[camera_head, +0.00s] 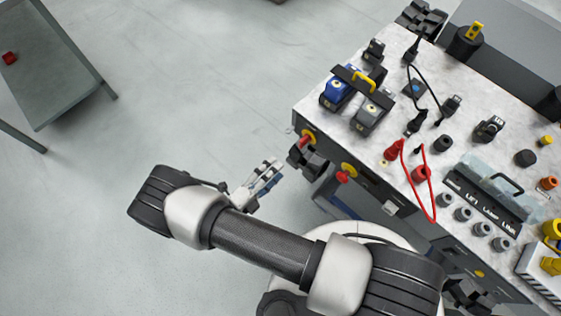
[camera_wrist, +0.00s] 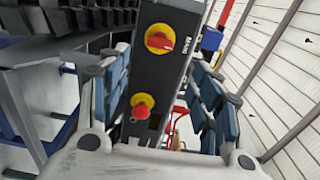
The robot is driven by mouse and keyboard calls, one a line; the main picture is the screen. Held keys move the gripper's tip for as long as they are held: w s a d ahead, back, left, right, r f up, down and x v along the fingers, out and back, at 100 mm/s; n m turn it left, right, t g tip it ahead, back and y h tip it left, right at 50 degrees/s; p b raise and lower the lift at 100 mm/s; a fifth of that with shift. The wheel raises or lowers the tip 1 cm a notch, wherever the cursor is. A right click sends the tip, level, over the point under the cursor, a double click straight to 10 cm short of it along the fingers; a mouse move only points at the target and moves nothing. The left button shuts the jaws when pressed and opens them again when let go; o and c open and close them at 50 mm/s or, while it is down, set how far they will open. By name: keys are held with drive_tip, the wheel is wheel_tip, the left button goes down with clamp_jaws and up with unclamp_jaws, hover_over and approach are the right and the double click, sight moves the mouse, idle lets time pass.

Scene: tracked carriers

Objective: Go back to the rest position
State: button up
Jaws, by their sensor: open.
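My gripper (camera_head: 268,174) is open and empty, held out in front of the near left side of the carrier with the light worktop (camera_head: 385,140). In the wrist view my gripper's two blue-padded fingers (camera_wrist: 160,62) stand apart on either side of a dark control panel (camera_wrist: 165,80). The panel carries a red rotary switch on a yellow plate (camera_wrist: 160,41) and a red push button with a yellow collar (camera_wrist: 141,106). The switch (camera_head: 307,138) and the button (camera_head: 345,174) also show in the head view. I cannot tell whether the fingers touch the panel.
The worktop holds a blue and a grey connector (camera_head: 370,114), a red cable (camera_head: 428,206), a black cable (camera_head: 428,88) and several sockets. A grey table (camera_head: 50,75) with a red object (camera_head: 10,58) stands far left. Open floor (camera_head: 200,70) lies between.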

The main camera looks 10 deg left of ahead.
drive_tip(key=shift+s, duration=0.15)
idle(0.4)
drive_tip(key=w+d+r+m+g, duration=0.1)
drive_tip(key=d+r+m+g, duration=0.35)
drive_tip(key=r+m, duration=0.35)
drive_tip(key=d+r+m+g+y, duration=0.1)
drive_tip(key=d+r+m+g, duration=0.35)
drive_tip(key=r+m, duration=0.35)
drive_tip(key=w+d+r+m+g, duration=0.1)
drive_tip(key=d+r+m+g, duration=0.2)
drive_tip(key=r+m+g, duration=0.35)
drive_tip(key=s+d+r+m+t+y, duration=0.3)
drive_tip(key=r+m, duration=0.5)
drive_tip(key=m, duration=0.4)
drive_tip(key=s+d+r+m+t+y, duration=0.3)
drive_tip(key=s+d+r+m+y, duration=0.2)
drive_tip(key=m, duration=0.7)
drive_tip(key=s+r+y, duration=0.2)
drive_tip(key=s, duration=0.1)
drive_tip(key=shift+s+d+r, duration=0.15)
drive_tip(key=shift+s+r, duration=0.05)
drive_tip(key=shift+r, duration=0.15)
